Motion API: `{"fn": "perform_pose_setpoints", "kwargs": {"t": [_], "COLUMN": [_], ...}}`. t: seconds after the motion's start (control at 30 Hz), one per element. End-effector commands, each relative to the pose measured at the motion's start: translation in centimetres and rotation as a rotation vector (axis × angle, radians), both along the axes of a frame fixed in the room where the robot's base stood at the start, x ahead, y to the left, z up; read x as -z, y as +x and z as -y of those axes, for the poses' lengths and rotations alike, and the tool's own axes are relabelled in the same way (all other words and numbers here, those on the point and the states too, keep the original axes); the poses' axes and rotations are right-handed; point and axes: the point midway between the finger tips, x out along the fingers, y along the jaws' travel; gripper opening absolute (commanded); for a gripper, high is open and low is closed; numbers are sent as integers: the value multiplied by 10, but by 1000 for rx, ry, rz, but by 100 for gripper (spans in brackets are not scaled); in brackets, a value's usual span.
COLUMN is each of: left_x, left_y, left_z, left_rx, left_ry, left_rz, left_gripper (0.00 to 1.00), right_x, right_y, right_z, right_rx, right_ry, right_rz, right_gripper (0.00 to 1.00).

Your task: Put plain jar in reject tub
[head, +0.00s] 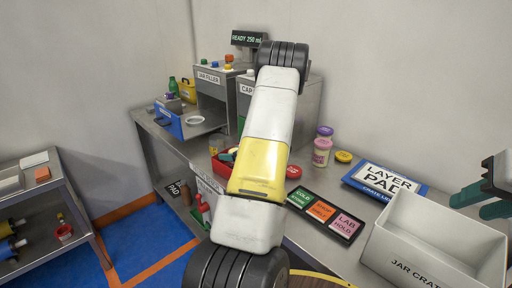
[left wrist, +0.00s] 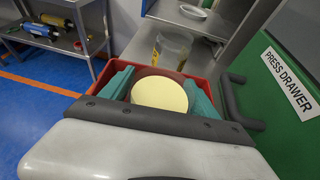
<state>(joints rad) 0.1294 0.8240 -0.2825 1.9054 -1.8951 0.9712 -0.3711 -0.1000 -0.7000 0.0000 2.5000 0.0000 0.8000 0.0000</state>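The red tub (head: 219,166) stands on the bench, partly hidden behind my left arm; its rim also shows in the left wrist view (left wrist: 84,77). A jar with a plain cream round top (left wrist: 160,94) is inside the tub's outline, between the teal fingers of my left gripper (left wrist: 160,92). The fingers appear to touch it on both sides; its lower part is hidden. In the head view only a bit of my left gripper (head: 229,155) shows at the tub. My right gripper (head: 483,201) is at the right edge above the white crate, its teal fingers apart and empty.
A clear beaker (left wrist: 173,46) stands just behind the tub. The green press drawer front (left wrist: 290,85) with its dark handle is close at right.

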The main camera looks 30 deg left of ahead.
Motion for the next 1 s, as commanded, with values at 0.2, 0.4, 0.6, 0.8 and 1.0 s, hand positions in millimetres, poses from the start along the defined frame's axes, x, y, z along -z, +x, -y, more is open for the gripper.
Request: {"fn": "perform_pose_setpoints", "kwargs": {"t": [0.2, 0.4, 0.6, 0.8, 1.0], "left_x": [0, -3, -20, -38, -52], "left_y": [0, 0, -2, -11, -17], "left_z": [0, 0, 18, 60, 93], "left_rx": [0, 0, 4, 5, 3], "left_ry": [0, 0, 1, -1, 0], "left_rz": [0, 1, 2, 1, 1], "left_gripper": [82, 82, 82, 82, 82], "right_x": [0, 0, 0, 0, 0], "right_y": [0, 0, 0, 0, 0], "right_z": [0, 0, 0, 0, 0], "right_rx": [0, 0, 0, 0, 0], "right_ry": [0, 0, 0, 0, 0], "right_rz": [0, 0, 0, 0, 0], "right_gripper": [36, 36, 36, 36, 36]}}
